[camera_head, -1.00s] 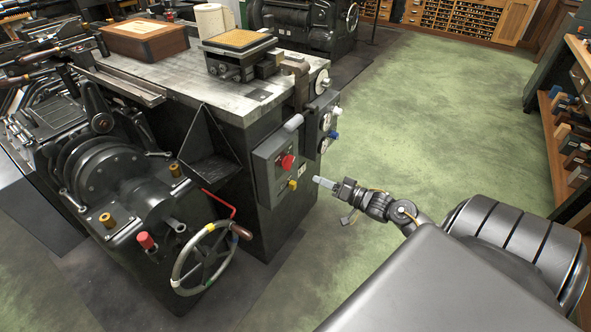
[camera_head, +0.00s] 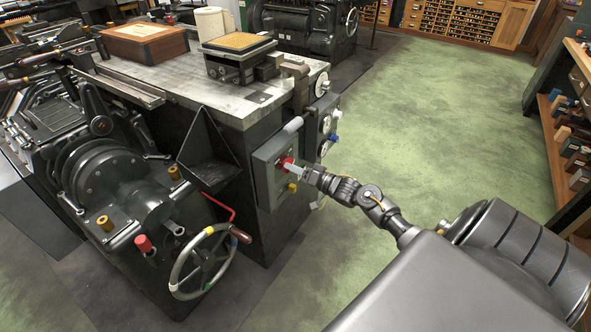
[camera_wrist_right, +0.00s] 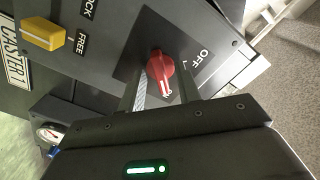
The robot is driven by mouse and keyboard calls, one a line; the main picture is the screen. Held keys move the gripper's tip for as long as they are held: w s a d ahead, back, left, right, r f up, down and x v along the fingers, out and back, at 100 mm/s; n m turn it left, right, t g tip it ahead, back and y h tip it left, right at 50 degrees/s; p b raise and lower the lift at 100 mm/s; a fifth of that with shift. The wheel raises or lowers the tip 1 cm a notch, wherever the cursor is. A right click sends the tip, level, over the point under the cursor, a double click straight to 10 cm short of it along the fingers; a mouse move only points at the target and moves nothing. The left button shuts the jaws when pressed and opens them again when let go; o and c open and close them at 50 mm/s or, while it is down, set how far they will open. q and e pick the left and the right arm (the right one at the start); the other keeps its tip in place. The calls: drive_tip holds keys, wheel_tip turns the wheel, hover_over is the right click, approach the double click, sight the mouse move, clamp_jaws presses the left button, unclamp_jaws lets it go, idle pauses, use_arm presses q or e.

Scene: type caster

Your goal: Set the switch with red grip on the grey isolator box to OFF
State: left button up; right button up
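The grey isolator box (camera_head: 262,172) is on the side of the machine bench in the head view. Its red switch grip (camera_head: 284,161) is partly hidden by my right gripper (camera_head: 290,168). In the right wrist view the red grip (camera_wrist_right: 160,68) lies between my two fingers, which stand apart with visible gaps on both sides. The grip's white-marked end points down toward the gripper's palm. The OFF label (camera_wrist_right: 198,60) is to the right of the grip. My left gripper is not in view.
A yellow switch (camera_wrist_right: 43,34) with LOCK and FREE labels is beside the red one. Dials (camera_head: 326,124) and a blue knob (camera_head: 333,138) are on the neighbouring panel. A handwheel (camera_head: 203,260) stands in front. The green floor (camera_head: 420,130) at right is clear.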

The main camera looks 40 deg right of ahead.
drive_tip(key=shift+w, duration=0.1)
clamp_jaws()
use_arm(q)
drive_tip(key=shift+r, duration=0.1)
use_arm(e)
drive_tip(key=shift+d, duration=0.1)
